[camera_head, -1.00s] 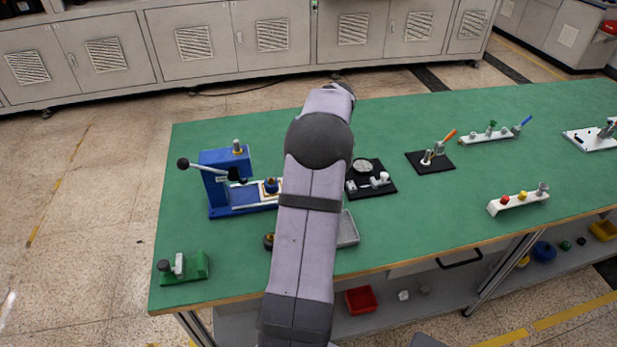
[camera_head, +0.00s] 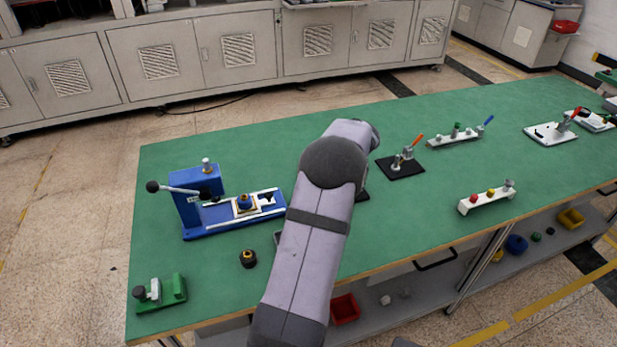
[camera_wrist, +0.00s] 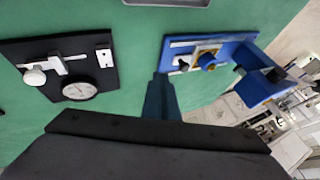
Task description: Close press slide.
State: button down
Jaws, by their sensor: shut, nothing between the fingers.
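The blue press (camera_head: 190,210) stands at the left of the green bench, with a lever with a black ball. Its slide (camera_head: 246,205) carries a gold-and-blue piece between white rails. The slide sits on the base right of the press head, out from under it. The wrist view shows the press (camera_wrist: 262,82) at the upper right and the slide (camera_wrist: 203,58) nearer the middle. My gripper (camera_wrist: 161,80) is shut and empty in the wrist view, its tips appearing beside the slide end of the base. Contact cannot be told. My arm hides the gripper in the head view.
A black gauge fixture (camera_wrist: 58,92) lies left of my gripper in the wrist view. More fixtures, including a white rack (camera_head: 487,198), stand to the right.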

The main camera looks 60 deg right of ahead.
aim_at(249, 200)
jog(key=p+x, duration=0.1)
jog(key=x, duration=0.5)
jog(key=shift+w+p, duration=0.15)
jog(key=shift+p, duration=0.2)
jog(key=shift+w+a+p, duration=0.6)
jog(key=shift+w, duration=0.35)
jog(key=shift+w+a, duration=0.4)
jog(key=shift+w, duration=0.1)
jog(key=shift+w+a+f+p, duration=0.1)
jog(key=shift+w+p, duration=0.1)
jog(key=shift+p, duration=0.1)
jog(key=shift+w+a+f+b, duration=0.1)
jog(key=shift+w+a+b, duration=0.15)
jog(key=shift+b, duration=0.1)
jog(key=w+a+b, duration=0.4)
jog(key=w+a, duration=0.1)
jog(key=shift+w+a, duration=0.35)
jog(key=shift+a, duration=0.1)
